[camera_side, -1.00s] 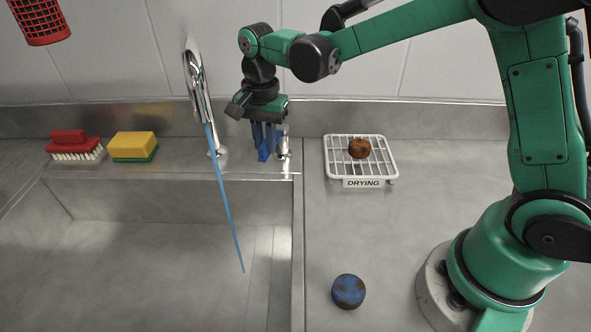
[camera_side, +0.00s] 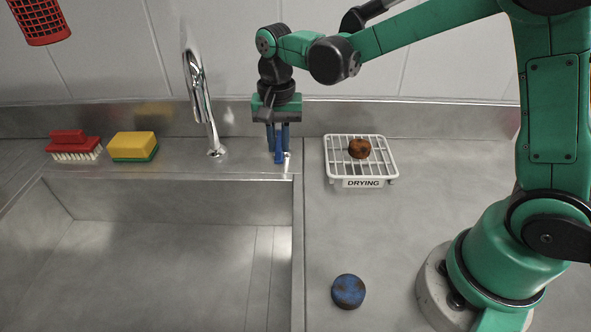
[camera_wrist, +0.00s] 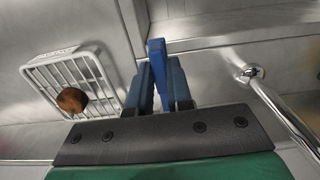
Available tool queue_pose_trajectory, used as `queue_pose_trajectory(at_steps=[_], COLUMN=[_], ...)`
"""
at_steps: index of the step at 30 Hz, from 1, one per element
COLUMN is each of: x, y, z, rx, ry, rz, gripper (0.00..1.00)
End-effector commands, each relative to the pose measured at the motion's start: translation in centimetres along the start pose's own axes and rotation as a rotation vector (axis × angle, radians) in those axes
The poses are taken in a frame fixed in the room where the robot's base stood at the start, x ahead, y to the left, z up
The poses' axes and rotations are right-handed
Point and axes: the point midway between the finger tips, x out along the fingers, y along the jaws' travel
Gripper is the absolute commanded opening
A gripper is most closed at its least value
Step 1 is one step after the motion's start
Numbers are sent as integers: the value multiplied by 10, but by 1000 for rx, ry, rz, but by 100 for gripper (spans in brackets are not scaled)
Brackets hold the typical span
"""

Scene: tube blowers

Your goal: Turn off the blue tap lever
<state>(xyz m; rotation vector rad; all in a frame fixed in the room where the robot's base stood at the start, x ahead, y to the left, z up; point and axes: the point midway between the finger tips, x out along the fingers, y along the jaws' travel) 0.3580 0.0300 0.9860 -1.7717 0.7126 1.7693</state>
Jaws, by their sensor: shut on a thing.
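The blue tap lever (camera_side: 279,150) stands at the back right of the sink, beside the faucet. In the wrist view the lever (camera_wrist: 157,55) rises between the two fingers. My gripper (camera_side: 278,147) points down and is shut on the lever; the wrist view also shows my gripper (camera_wrist: 160,85) around it. The chrome faucet (camera_side: 200,95) stands to the left, with no water at its spout. The lever's base is mostly hidden by my fingers.
A white drying rack (camera_side: 375,150) holds a brown round piece (camera_side: 359,148) to the right. A blue round piece (camera_side: 348,291) lies on the front counter. A yellow sponge (camera_side: 133,145) and red brush (camera_side: 75,145) sit at the left. The sink basin (camera_side: 150,270) is empty.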

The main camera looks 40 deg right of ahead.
Motion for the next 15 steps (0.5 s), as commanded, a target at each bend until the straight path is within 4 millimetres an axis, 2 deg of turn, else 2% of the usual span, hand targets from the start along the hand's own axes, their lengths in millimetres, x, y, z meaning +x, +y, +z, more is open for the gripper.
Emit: queue_pose_trajectory(at_steps=[2,3,6,15], x=[0,0,0,0], y=[1,1,1,1], z=[0,0,0,0], rx=[0,1,1,2], ry=[0,0,0,0], rz=[5,6,6,4], gripper=[0,18,47,47])
